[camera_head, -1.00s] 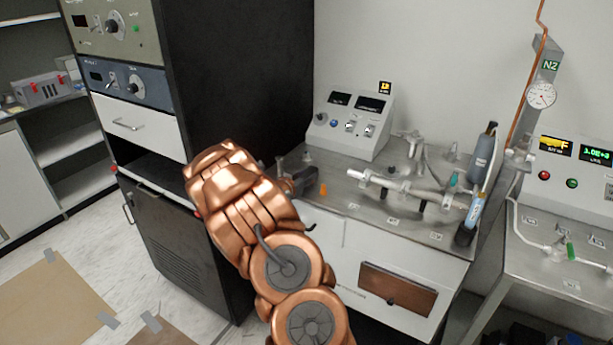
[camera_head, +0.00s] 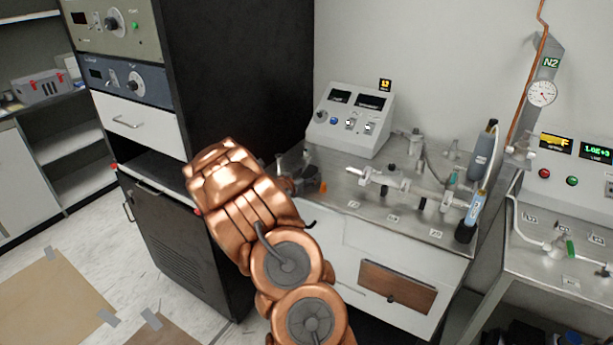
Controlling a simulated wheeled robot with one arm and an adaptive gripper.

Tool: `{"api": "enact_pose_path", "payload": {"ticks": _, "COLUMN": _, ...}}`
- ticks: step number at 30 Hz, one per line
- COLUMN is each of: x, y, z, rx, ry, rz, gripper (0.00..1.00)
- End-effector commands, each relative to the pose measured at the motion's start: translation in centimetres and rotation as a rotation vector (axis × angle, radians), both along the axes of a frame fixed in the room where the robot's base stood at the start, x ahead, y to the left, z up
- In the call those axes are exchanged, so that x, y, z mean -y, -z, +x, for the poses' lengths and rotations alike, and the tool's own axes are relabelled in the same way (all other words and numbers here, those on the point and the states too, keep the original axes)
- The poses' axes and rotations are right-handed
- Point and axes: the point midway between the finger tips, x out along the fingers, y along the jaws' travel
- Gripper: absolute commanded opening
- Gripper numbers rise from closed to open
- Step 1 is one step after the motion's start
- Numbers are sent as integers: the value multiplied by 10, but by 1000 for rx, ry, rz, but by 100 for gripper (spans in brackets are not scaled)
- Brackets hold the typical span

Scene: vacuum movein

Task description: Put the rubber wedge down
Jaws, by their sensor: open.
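A small orange piece (camera_head: 323,186) stands on the left part of the steel bench top; it may be the rubber wedge, but it is too small to be sure. My gripper (camera_head: 305,186) is at the left end of the bench, just left of the orange piece. It is small and dark in this view, and my copper-coloured arm partly covers it. Its jaws are open, and I see nothing held between them. I cannot tell whether the fingers touch the orange piece or the bench.
A glass manifold (camera_head: 410,185) runs across the bench to the right, with a blue-labelled cylinder (camera_head: 475,210) at its right end. A control box (camera_head: 350,120) stands behind. A tall black cabinet (camera_head: 240,80) rises close on the left.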

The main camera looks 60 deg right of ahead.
Motion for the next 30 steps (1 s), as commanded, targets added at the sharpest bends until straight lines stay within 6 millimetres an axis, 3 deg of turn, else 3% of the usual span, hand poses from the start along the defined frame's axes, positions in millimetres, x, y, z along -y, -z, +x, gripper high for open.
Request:
{"api": "enact_pose_path", "payload": {"ticks": 8, "x": -12, "y": -4, "z": 0, "rx": -1, "ry": 0, "rz": 0, "gripper": 62}}
{"api": "enact_pose_path", "payload": {"ticks": 30, "x": -102, "y": -24, "z": -3, "rx": 1, "ry": -2, "rz": 0, "gripper": 62}}
